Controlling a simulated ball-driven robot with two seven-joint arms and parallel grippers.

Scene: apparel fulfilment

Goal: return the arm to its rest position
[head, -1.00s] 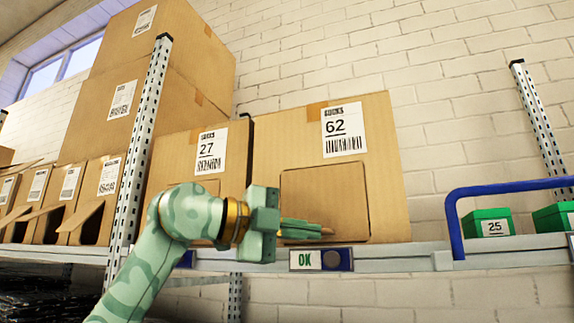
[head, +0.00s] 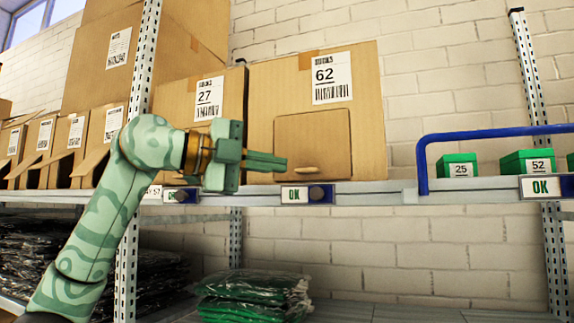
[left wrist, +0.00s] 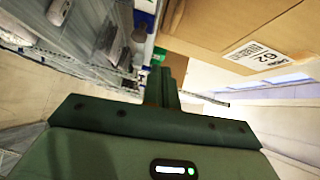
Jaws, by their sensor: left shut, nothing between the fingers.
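My left arm (head: 95,235), patterned in pale green, comes in from the lower left of the head view and bends at a gold-ringed wrist. My left gripper (head: 280,162) points right, in front of the box labelled 62 (head: 365,125). Its fingers are together with nothing between them. In the head view the fingertips lie beside the handle on the box's square flap; I cannot tell the gap. In the left wrist view the shut fingers (left wrist: 172,85) point away from me, with the box labelled 62 (left wrist: 230,30) at the upper right. My right gripper is not in view.
The shelf edge (head: 380,190) carries OK tags (head: 295,194). Box 27 (head: 180,100) stands left of box 62. A metal post (head: 140,110) rises behind my arm. A blue rail (head: 423,165) and green boxes (head: 460,163) are at the right. Bagged garments (head: 255,290) lie on the lower shelf.

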